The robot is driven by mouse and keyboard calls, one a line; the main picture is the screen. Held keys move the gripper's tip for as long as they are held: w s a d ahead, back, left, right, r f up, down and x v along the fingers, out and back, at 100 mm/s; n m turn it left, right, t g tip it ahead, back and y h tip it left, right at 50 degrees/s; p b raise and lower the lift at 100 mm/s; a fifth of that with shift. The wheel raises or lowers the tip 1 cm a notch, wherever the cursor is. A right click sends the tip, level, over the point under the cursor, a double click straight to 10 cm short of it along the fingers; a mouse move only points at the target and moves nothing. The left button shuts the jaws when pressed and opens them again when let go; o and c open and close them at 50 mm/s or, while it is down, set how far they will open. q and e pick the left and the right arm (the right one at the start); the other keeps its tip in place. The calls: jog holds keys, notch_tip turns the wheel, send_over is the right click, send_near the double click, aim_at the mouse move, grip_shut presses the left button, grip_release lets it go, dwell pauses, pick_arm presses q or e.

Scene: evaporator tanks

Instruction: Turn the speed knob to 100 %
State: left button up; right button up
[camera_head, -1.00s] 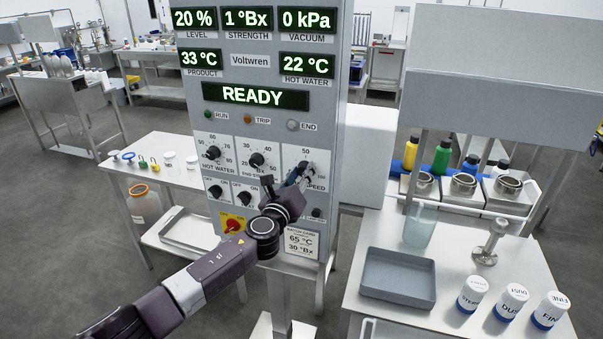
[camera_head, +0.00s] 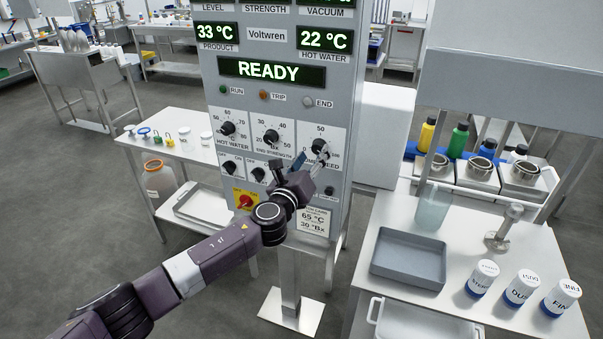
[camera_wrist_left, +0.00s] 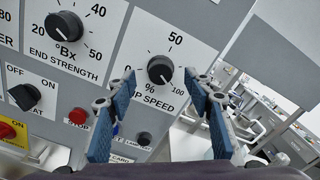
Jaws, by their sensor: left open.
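The speed knob (camera_head: 319,147) is a round black knob at the right of the control panel (camera_head: 345,100). It also shows in the left wrist view (camera_wrist_left: 159,69), above a "% SPEED" label, with 50 at its upper right and 100 at its lower right. I cannot read its pointer for certain. My left gripper (camera_head: 312,161) is open in front of the panel, just below the knob. In the left wrist view its two blue-padded fingers (camera_wrist_left: 160,80) stand apart, one tip to each side of the knob. Touch is not visible. My right gripper is not in view.
The end strength knob (camera_wrist_left: 64,26) is left of the speed knob. A red button (camera_wrist_left: 78,116) and a small black knob (camera_wrist_left: 144,138) sit below. A side table with a grey tray (camera_head: 408,259) and several labelled jars stands at the right.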

pick_arm(q)
jog(key=v, duration=0.9)
jog(key=shift+w, duration=0.1)
